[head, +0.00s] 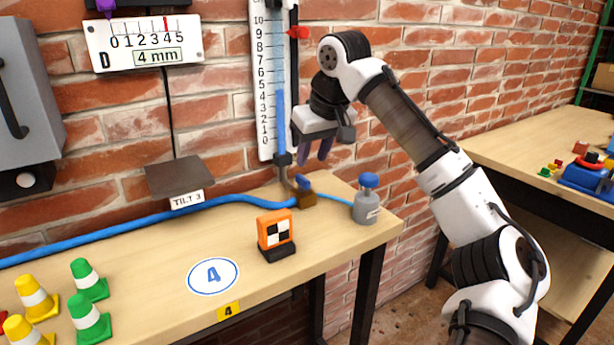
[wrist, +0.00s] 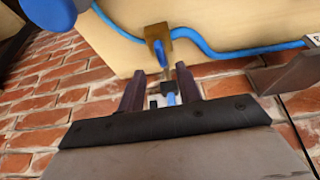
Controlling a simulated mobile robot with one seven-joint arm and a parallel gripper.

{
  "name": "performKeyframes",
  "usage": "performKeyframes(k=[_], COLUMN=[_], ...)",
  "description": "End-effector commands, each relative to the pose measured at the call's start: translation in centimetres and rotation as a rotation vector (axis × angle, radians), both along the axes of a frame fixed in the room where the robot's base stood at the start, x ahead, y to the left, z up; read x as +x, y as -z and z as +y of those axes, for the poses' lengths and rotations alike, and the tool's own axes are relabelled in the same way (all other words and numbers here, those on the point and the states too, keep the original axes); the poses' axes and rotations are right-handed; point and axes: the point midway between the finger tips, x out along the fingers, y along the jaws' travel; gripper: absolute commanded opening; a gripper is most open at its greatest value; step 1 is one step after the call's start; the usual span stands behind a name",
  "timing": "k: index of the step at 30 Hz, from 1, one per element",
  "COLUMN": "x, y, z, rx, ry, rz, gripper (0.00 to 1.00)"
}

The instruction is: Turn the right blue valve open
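The right blue valve (head: 305,183) has a blue handle on a brass body (head: 307,199) at the foot of the water-tube scale, in line with the blue hose. In the wrist view the brass body (wrist: 157,36) is just beyond my fingertips, with a little of the blue handle (wrist: 162,56) below it. My gripper (head: 318,151) points down, above and slightly right of the valve. In the wrist view my gripper (wrist: 160,80) has its two dark fingers apart, with nothing held between them. I cannot tell the valve's setting from the handle.
A grey canister (head: 367,207) with a blue knob stands close right of the valve. The scale (head: 266,85) and brick wall are behind. An orange target block (head: 276,231) stands in front. A TILT 3 plate (head: 180,176) is to the left, cones at front left.

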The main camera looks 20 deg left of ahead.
Motion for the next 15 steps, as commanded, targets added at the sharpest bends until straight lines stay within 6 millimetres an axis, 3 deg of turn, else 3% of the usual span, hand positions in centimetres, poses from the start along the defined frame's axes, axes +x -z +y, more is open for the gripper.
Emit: performKeyframes(k=[6,15], x=[1.0,1.6], y=[4.0,6.4], z=[1.3,2.1], rx=[-0.001,0.001], ry=[-0.001,-0.001], rz=[0.000,-0.001], gripper=[0.35,0.35])
